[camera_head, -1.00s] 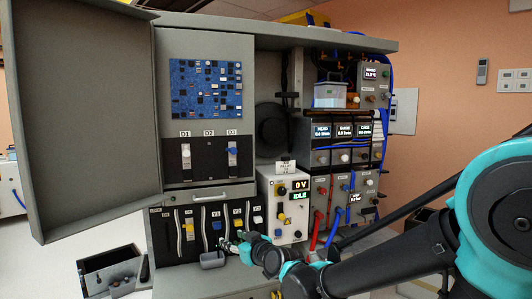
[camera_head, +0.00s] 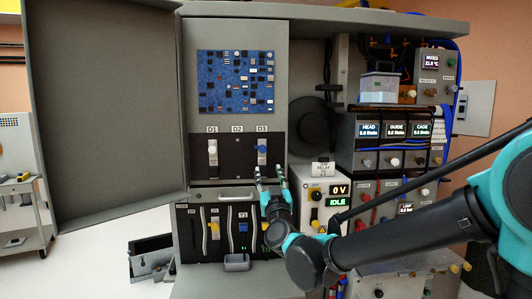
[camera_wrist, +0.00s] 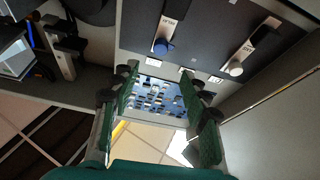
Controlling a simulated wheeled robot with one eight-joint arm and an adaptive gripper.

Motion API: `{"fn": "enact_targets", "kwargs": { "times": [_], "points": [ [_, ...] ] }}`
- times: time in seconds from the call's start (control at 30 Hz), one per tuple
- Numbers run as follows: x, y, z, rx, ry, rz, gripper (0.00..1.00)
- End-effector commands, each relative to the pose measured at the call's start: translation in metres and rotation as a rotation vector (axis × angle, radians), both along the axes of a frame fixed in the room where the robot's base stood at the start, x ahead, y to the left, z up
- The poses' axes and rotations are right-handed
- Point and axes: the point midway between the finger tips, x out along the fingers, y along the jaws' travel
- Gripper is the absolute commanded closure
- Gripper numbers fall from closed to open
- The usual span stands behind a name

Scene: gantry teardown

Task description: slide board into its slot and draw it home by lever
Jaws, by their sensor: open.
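The tall grey cabinet (camera_head: 237,38) carries a blue circuit board (camera_head: 236,82) on its upper face. Below it a black panel (camera_head: 237,162) is labelled D1, D2 and D3. A lever with a white knob (camera_head: 212,151) is under D1, and one with a blue knob (camera_head: 262,148) is under D3. No lever shows under D2. My gripper (camera_head: 270,174) is open and empty, raised just below the D3 lever. In the wrist view my gripper's fingers (camera_wrist: 160,84) stand apart, with the blue-knobbed lever (camera_wrist: 163,47) and white-knobbed lever (camera_wrist: 236,69) beyond them.
The cabinet's open door (camera_head: 105,110) stands at the left. A lower row of coloured levers (camera_head: 243,228) and a small grey tray (camera_head: 236,262) are below. Hoses and instruments crowd the right.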

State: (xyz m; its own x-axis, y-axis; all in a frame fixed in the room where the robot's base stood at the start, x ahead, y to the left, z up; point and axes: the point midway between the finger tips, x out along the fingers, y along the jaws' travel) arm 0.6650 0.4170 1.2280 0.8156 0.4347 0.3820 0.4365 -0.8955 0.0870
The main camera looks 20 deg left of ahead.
Motion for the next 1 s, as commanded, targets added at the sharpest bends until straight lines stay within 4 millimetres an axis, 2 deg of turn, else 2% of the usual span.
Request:
{"fn": "enact_targets", "kwargs": {
  "times": [0.2,0.53,0.73,1.0],
  "points": [
    [0.037,0.018,0.017,-0.001,0.000,-0.003,0.54],
    [0.086,0.045,0.040,-0.002,-0.001,-0.001,0.54],
    [0.102,0.053,0.047,0.000,0.001,0.000,0.54],
    [0.105,0.055,0.049,-0.001,0.001,0.001,0.54]
  ]
}}
